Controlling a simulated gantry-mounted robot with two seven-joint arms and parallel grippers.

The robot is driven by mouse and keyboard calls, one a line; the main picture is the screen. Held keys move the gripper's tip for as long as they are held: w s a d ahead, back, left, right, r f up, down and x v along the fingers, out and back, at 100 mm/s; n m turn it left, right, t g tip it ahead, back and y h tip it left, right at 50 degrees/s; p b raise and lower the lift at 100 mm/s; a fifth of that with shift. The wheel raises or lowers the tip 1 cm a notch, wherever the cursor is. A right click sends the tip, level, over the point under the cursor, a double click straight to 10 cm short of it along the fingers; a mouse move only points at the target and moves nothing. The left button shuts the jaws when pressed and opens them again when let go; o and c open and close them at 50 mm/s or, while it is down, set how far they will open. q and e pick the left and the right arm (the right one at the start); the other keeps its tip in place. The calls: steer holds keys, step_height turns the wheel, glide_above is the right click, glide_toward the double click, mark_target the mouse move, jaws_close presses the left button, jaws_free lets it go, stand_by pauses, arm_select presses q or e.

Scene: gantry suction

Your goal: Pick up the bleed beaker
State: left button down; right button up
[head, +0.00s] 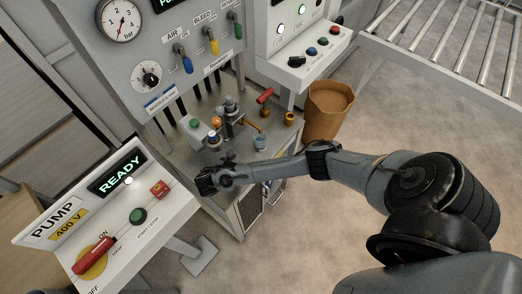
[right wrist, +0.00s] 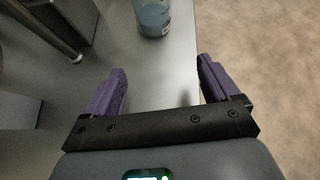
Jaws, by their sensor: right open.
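The bleed beaker (head: 261,141) is a small clear cup with bluish contents. It stands upright on the grey metal bench, near its edge. In the right wrist view the beaker (right wrist: 153,18) shows at the top, ahead of the fingers and cut off by the frame edge. My right gripper (head: 229,161) is low over the bench edge, left of and nearer than the beaker. In the right wrist view my right gripper (right wrist: 162,78) has its two purple fingers wide apart with nothing between them. My left gripper is not in view.
A valve fitting (head: 230,112) with a brass spout stands behind the beaker. A red-handled part (head: 265,96) and a small brown pot (head: 290,118) stand near it. A brown bin (head: 327,110) is right of the bench. The pump panel (head: 122,215) stands at front left.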

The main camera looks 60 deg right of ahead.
mark_target(256, 145)
steer(key=d, duration=0.1)
steer(key=w+d+m+h+b, duration=0.1)
steer(key=d+m+g+h, duration=0.1)
steer(key=shift+w+d+f+b, duration=0.2)
steer(key=shift+f+b, duration=0.1)
steer(key=shift+f, duration=0.1)
steer(key=b+x, duration=0.3)
steer(key=x, duration=0.1)
steer(key=shift+d, duration=0.1)
steer(key=shift+d+f+b, duration=0.1)
steer(key=shift+d+b, duration=0.65)
steer(key=shift+b, duration=0.1)
steer(key=shift+s+d+f, duration=0.1)
steer(key=shift+s+d, duration=0.05)
steer(key=shift+d, duration=0.35)
steer(key=x, duration=0.4)
steer(key=shift+s+d+b, duration=0.1)
steer(key=shift+d+b, duration=0.1)
steer(key=shift+b, duration=0.15)
steer(key=c, duration=1.1)
steer(key=shift+r, duration=0.3)
